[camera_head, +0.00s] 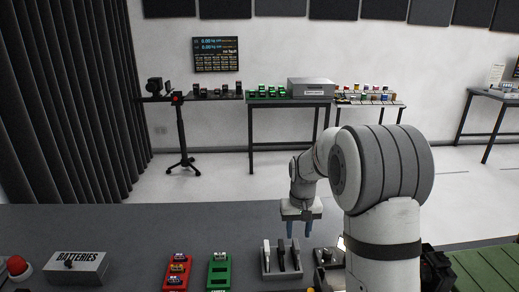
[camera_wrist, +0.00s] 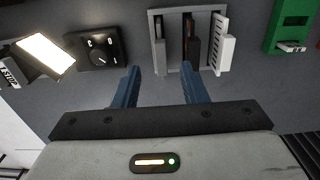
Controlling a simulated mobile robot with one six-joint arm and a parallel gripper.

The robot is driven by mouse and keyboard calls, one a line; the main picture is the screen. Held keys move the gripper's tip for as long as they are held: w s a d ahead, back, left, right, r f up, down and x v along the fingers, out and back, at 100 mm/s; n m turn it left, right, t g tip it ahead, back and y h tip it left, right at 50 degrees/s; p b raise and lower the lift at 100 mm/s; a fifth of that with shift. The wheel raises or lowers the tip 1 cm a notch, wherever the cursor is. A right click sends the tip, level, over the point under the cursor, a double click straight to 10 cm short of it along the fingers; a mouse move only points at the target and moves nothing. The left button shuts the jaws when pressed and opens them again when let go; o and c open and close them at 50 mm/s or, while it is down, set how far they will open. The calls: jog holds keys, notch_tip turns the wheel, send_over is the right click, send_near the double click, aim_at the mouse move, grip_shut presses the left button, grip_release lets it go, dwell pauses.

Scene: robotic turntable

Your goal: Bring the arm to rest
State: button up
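My arm rises at the right of the head view and bends over the grey work table (camera_head: 120,225). My gripper (camera_head: 299,232) hangs from it with two blue fingers pointing down, above the table. In the wrist view the gripper (camera_wrist: 158,82) has its fingers clearly apart, with nothing between them. Beyond the fingertips is a grey rack (camera_wrist: 160,38) holding several upright slabs, one of them white and toothed. The rack (camera_head: 265,268) shows just below and left of the gripper in the head view. The fingers look apart from it.
On the table are a red tray (camera_head: 177,272), a green tray (camera_head: 219,272), a batteries box (camera_head: 76,268) and a red button (camera_head: 16,265). A dark dial box (camera_wrist: 103,53) and a lit lamp (camera_wrist: 47,54) are near the gripper. The table's far left is clear.

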jog(key=s+r+t, duration=0.2)
jog(key=s+r, duration=0.7)
jog(key=s, duration=0.4)
jog(key=s+t, duration=0.1)
jog(key=s, duration=1.3)
jog(key=shift+s+r, duration=0.4)
jog(key=shift+r, duration=0.05)
